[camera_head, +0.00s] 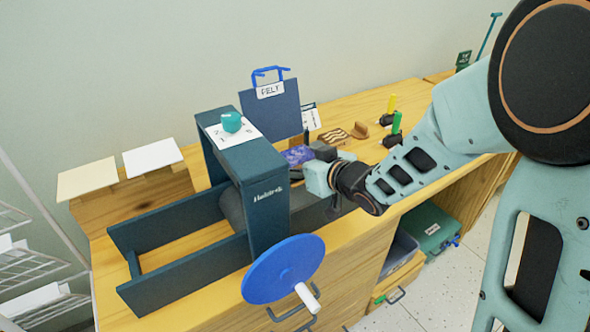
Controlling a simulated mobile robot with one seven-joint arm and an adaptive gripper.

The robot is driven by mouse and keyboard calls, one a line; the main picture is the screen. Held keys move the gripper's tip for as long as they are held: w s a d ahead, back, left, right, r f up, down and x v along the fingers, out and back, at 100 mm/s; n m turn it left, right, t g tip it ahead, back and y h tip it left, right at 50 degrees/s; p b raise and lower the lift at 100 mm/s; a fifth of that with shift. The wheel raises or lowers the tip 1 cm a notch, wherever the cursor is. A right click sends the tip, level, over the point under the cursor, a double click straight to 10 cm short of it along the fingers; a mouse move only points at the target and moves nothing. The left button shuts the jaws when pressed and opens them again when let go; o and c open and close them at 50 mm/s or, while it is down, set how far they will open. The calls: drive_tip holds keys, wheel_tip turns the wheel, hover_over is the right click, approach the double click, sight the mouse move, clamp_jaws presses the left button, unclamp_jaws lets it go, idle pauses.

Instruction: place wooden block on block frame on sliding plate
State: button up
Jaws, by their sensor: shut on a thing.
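A dark teal press (266,185) with a blue handwheel (284,269) stands on the wooden worktop. Its grey roller (232,207) shows under the upright frame. My gripper (316,176) is just right of the press upright, its fingers mostly hidden. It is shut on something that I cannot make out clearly. A purple-blue patterned piece (297,155) shows just behind it, partly covered; I cannot tell whether it touches my gripper. A tan block with dark wavy lines (334,137) lies behind my gripper. I cannot clearly make out the sliding plate or the block frame.
A wooden stamp (359,130) and green-handled (396,123) and yellow-handled (391,104) tools are behind my arm. Two pale boards (152,157) are at left.

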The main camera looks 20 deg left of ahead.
drive_tip(key=shift+f, duration=0.3)
drive_tip(key=shift+f, duration=0.2)
drive_tip(key=o, duration=1.3)
drive_tip(key=shift+r, duration=0.25)
drive_tip(key=p+v, duration=0.2)
drive_tip(key=v, duration=1)
drive_tip(key=shift+w, duration=0.15)
